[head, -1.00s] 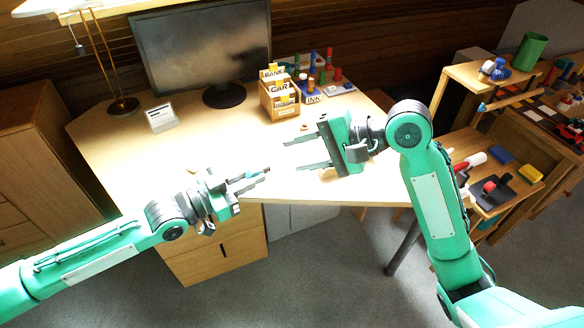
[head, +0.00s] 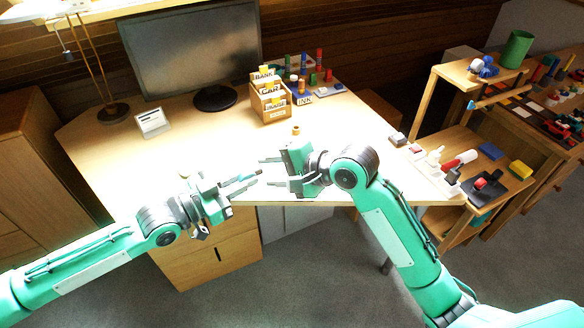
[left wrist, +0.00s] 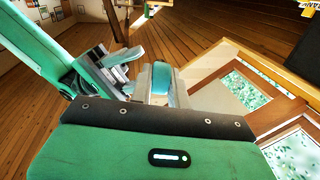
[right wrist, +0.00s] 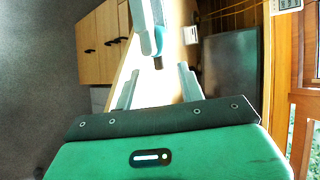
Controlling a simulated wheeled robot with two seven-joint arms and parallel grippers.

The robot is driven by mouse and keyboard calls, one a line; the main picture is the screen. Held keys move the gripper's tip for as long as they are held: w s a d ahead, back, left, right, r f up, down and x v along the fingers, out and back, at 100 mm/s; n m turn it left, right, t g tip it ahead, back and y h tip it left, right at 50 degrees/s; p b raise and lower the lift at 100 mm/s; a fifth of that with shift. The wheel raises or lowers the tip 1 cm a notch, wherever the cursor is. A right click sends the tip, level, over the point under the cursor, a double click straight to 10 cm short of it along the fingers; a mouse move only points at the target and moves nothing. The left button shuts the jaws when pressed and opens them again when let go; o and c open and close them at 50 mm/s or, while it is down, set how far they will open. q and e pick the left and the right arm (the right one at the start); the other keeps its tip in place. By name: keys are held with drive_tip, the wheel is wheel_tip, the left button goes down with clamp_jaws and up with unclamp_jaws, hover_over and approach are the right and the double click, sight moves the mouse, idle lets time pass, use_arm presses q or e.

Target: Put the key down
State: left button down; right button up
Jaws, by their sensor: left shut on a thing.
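My left gripper (head: 245,181) is above the front edge of the desk (head: 150,185), its fingers pointing right. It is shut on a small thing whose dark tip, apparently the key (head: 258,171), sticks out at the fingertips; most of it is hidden.
A card box (head: 270,103) and several stamps stand at the desk's back right. A small brown object (head: 295,130) stands behind my right gripper. A monitor (head: 190,50), lamp and small white sign (head: 152,122) are at the back. The desk's left and middle are clear. A shelf (head: 440,100) stands right.

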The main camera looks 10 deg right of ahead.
drive_tip(key=shift+x, duration=1.35)
drive_tip(key=shift+c, duration=0.5)
clamp_jaws()
use_arm(q)
drive_tip(key=c, duration=1.3)
unclamp_jaws()
drive_tip(key=shift+o, duration=0.2)
